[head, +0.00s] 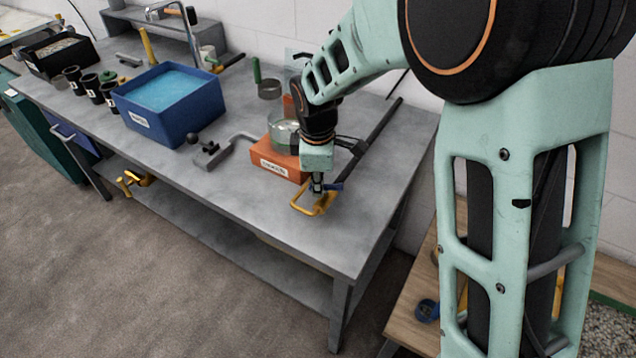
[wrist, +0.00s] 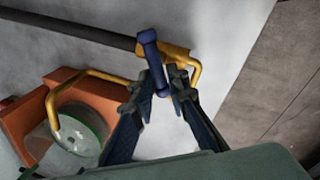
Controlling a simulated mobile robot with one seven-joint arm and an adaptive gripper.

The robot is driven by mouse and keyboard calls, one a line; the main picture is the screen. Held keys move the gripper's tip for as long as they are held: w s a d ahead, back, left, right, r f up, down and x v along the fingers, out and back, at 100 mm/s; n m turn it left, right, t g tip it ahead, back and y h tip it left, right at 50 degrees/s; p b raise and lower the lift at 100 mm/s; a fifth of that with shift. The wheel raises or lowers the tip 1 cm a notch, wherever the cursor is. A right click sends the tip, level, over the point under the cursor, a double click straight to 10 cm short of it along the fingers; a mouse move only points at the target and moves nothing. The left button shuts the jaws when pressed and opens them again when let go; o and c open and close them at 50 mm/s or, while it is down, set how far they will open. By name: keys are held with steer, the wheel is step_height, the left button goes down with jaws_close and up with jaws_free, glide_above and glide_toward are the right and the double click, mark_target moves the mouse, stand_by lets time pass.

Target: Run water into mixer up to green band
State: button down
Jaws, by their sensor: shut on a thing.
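My gripper (head: 318,190) is low over the front right of the bench, right of the orange block (head: 278,162). It is shut on a bent yellow handle with a blue grip (wrist: 153,60); the jaws hide part of it. The yellow bar (wrist: 105,77) reaches toward the clear vessel; whether it joins it I cannot tell. The clear vessel, probably the mixer (head: 285,136), stands at the orange block; a green band (wrist: 92,117) shows on it in the wrist view. No water level is readable.
A blue bin (head: 150,125) of blue liquid stands left on the bench (head: 235,205). Dark cups (head: 92,88) and a black tray (head: 45,65) are farther left. A dark bar (head: 372,140) runs behind my gripper.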

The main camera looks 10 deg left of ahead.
steer(key=m, duration=0.1)
steer(key=m+b, duration=0.1)
steer(key=m, duration=0.1)
steer(key=shift+w+a+h, duration=0.1)
steer(key=shift+w+h, duration=0.2)
steer(key=shift+w+m+h+b, duration=0.25)
steer(key=shift+m+h+b, duration=0.1)
steer(key=shift+m, duration=1.05)
steer(key=shift+r, duration=0.1)
steer(key=c, duration=2)
jaws_free()
steer(key=shift+o, duration=0.2)
steer(key=d+v, duration=0.1)
steer(key=v, duration=1.1)
steer(key=shift+a, duration=0.4)
